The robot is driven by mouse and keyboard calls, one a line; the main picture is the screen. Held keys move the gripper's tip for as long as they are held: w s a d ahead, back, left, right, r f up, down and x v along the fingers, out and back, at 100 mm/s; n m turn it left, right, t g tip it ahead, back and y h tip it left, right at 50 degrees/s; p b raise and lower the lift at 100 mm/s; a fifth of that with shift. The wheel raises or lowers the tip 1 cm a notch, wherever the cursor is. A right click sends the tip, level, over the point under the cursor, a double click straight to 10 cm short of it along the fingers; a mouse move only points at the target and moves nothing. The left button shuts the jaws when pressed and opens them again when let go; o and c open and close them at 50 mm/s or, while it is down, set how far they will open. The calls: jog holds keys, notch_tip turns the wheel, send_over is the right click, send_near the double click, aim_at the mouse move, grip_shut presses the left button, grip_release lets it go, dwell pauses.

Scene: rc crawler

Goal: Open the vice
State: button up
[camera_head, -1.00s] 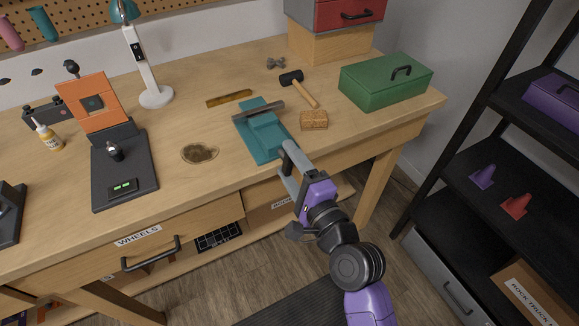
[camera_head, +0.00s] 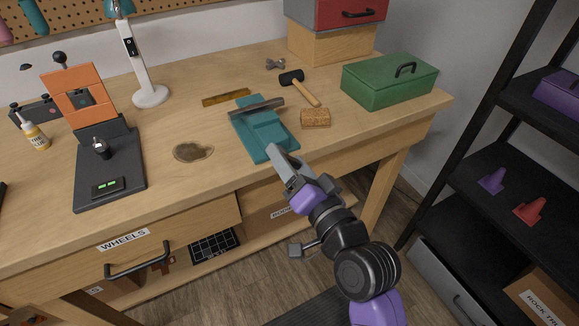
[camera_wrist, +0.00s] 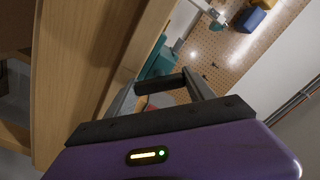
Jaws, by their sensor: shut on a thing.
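The teal vice (camera_head: 268,138) lies on the workbench near its front edge, with a grey jaw bar across its back part. It also shows in the wrist view (camera_wrist: 160,62). My gripper (camera_head: 279,157) is at the front end of the vice, at the bench edge. In the wrist view my gripper (camera_wrist: 160,88) has a dark bar, seemingly the vice handle (camera_wrist: 158,84), between its fingers and is shut on it. In the head view my fingers hide the handle, so its exact turn cannot be told there.
The wheels drawer handle (camera_head: 138,262) juts out at lower left. Dark shelves (camera_head: 500,150) stand at right.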

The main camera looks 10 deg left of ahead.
jog(key=n+b, duration=0.2)
jog(key=n, duration=0.1)
jog(key=n+b, duration=0.1)
jog(key=shift+f+n, duration=0.25)
jog(key=shift+n, duration=0.05)
jog(key=shift+r+n+b, duration=0.1)
jog(key=shift+n+b, duration=1.1)
jog(key=shift+n, duration=1.1)
jog(key=o, duration=1.4)
jog(key=shift+r, duration=0.1)
jog(key=shift+s, duration=0.1)
jog(key=v, duration=0.7)
jog(key=shift+s+d, duration=0.2)
jog(key=shift+s, duration=0.1)
